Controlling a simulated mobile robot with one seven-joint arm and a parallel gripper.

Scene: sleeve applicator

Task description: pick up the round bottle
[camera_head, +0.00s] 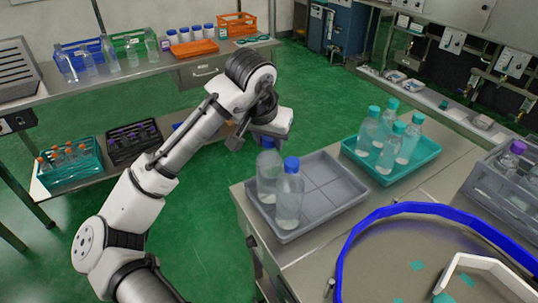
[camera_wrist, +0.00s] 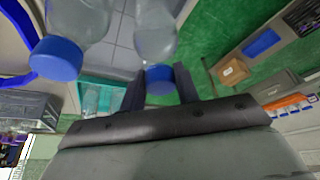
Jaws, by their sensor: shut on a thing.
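My gripper (camera_head: 258,141) is over the left corner of a grey tray (camera_head: 338,198). It is shut on a clear round bottle (camera_head: 268,178) with a blue cap, which stands upright at the tray's left side; I cannot tell whether its base touches the tray. In the wrist view, the blue cap (camera_wrist: 160,80) of this bottle sits between my two fingers (camera_wrist: 160,90). A second clear bottle (camera_head: 289,204) with a blue cap stands close beside it in the tray; it also shows at the upper left of the wrist view (camera_wrist: 82,18).
A teal tray (camera_head: 425,162) with several teal-capped bottles stands right of the grey tray. A blue-rimmed round table (camera_head: 345,250) is in front. A grey crate (camera_head: 490,196) is at right. The back-left bench (camera_head: 120,75) holds racks and bottles. Most of the grey tray's right side is bare.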

